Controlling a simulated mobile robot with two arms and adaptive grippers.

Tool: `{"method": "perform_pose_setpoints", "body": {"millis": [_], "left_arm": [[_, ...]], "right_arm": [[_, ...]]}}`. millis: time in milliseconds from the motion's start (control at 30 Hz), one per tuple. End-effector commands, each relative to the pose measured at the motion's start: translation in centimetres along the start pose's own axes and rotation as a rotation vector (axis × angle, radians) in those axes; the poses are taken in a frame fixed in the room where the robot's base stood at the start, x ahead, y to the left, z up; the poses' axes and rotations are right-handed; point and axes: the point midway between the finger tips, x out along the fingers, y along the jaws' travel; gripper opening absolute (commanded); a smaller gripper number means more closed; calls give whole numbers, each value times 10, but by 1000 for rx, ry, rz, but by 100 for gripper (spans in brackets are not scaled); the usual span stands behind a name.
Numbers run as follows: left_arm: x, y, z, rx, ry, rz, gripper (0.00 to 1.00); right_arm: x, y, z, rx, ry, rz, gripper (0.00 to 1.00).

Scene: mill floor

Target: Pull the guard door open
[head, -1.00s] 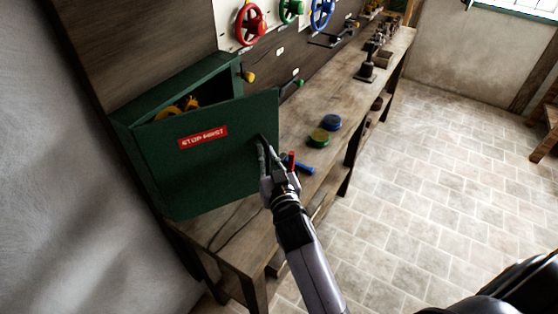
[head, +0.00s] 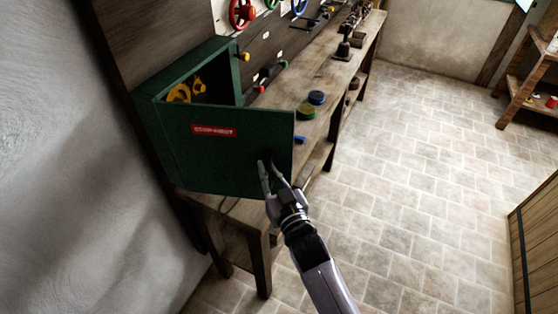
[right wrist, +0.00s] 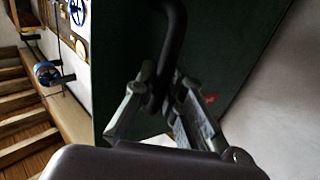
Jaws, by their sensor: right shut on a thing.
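The green guard door (head: 215,160) with a red label (head: 214,130) stands partly open on the green box (head: 215,65) at the left end of the bench. Yellow parts (head: 187,92) show inside the box. My right gripper (head: 267,164) is at the door's free side, on its outer face. In the right wrist view my right gripper (right wrist: 158,98) is shut on the dark door handle (right wrist: 174,45), a bent bar on the green door (right wrist: 125,60). My left gripper is not in view.
The wooden bench (head: 290,88) runs back to the right, with a green round piece (head: 306,111) and a blue one (head: 316,97) on it. Coloured wheels hang on the wall panel. A grey wall (head: 60,170) is at left.

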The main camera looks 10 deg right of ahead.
Motion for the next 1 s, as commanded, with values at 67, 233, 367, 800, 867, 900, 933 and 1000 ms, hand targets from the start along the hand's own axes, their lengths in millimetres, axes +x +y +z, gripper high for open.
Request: {"method": "perform_pose_setpoints", "body": {"millis": [67, 233, 367, 800, 867, 900, 933, 1000], "left_arm": [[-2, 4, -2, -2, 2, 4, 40], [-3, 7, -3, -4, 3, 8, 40], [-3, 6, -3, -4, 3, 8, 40], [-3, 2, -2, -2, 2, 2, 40], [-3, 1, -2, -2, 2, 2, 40], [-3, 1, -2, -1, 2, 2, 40], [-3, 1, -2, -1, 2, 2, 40], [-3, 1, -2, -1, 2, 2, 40]], "right_arm": [[-5, -5, -1, -4, -1, -1, 0], [-11, -12, 0, -3, 0, -3, 0], [-12, -13, 0, -5, 0, -4, 0], [-12, -13, 0, -5, -1, -3, 18], [-12, -13, 0, -4, -1, -3, 22], [-12, -13, 0, -3, -1, -3, 24], [-12, -13, 1, -3, -1, -3, 26], [-12, -13, 1, -3, -1, -3, 31]]}}
